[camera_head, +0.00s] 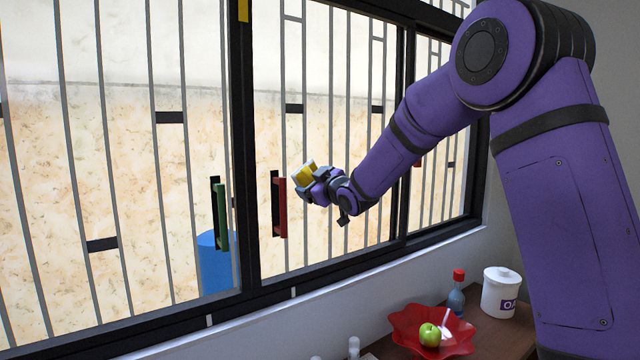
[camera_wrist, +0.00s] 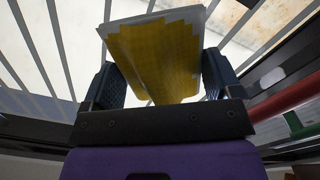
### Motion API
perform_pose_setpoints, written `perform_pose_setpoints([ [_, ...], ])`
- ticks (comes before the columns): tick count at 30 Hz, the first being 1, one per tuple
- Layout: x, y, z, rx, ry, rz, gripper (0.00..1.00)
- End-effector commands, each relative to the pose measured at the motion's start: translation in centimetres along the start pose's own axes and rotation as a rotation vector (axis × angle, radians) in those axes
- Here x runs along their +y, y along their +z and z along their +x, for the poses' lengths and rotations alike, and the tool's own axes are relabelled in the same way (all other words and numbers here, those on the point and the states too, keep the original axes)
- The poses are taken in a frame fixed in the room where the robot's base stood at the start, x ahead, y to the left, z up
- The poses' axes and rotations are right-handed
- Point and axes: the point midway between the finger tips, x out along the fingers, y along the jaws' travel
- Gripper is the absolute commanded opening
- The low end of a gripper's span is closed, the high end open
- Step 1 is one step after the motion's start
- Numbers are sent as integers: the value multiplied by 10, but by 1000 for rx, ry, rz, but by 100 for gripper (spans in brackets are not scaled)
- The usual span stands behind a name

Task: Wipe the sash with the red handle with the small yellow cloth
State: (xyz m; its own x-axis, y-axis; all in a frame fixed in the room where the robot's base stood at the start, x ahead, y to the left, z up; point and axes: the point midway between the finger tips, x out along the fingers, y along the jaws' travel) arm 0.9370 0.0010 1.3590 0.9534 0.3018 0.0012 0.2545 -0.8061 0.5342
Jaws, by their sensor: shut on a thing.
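My gripper (camera_head: 309,181) is shut on a small yellow cloth (camera_head: 304,172), held up in front of the window. The cloth has a pale edge and stands between the two fingers in the wrist view (camera_wrist: 160,60). The red handle (camera_head: 279,207) is upright on the left frame of the middle sash (camera_head: 345,110), just left of my gripper. It also shows at the right of the wrist view (camera_wrist: 285,97). The cloth is close to this sash's barred pane; I cannot tell whether it touches.
A green handle (camera_head: 220,217) is on the left sash, with a blue cylinder (camera_head: 213,265) behind the glass. Below right, a counter (camera_head: 505,335) holds a red bowl (camera_head: 400,322) with a green apple (camera_head: 430,335), a red-capped bottle (camera_head: 456,300) and a white canister (camera_head: 499,293).

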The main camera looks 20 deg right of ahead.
Motion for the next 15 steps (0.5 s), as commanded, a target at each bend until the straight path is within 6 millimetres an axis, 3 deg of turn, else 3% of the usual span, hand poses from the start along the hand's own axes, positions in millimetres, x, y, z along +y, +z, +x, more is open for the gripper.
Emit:
perform_pose_setpoints([
  [15, -6, -5, -6, 5, -5, -1, 65],
])
